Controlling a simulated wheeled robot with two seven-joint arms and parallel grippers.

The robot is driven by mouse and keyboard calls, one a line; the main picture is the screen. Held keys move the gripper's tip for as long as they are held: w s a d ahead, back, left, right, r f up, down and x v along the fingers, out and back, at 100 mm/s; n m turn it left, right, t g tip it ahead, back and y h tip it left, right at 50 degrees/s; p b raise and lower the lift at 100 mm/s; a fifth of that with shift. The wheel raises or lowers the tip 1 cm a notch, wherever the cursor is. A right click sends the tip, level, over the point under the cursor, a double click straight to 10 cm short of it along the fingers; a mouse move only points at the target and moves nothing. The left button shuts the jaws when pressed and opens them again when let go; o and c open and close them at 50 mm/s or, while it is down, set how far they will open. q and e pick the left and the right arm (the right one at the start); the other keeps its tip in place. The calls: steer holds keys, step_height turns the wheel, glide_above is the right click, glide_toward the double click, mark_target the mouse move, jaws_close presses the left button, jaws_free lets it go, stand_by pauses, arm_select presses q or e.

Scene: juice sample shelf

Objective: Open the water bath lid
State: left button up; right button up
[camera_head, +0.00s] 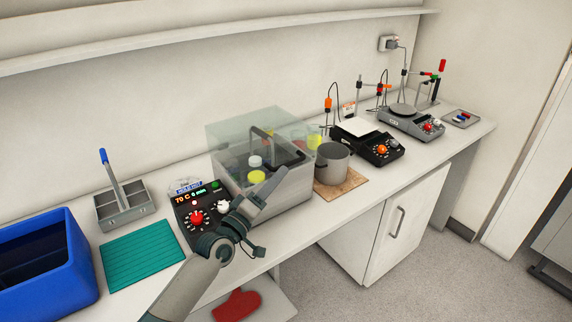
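A dark arched handle (262,131) shows at the lid. Vessels with yellow and white tops show through the clear walls. My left gripper (275,181) is in front of the bath's near side, pointing up and right, below the handle. I cannot tell its finger gap, and I see nothing held in it. My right gripper is not in view.
A metal pot (332,165) on a brown board stands close right of the bath. Hot plates (366,144) and stands are farther right. A teal mat (142,254), a grey rack (125,210) and a blue bin (45,265) are left. A wall shelf (200,48) runs above.

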arm_select(q)
steer(key=shift+p+x, duration=0.35)
steer(key=shift+x, duration=2.05)
steer(key=shift+f, duration=0.1)
jaws_close()
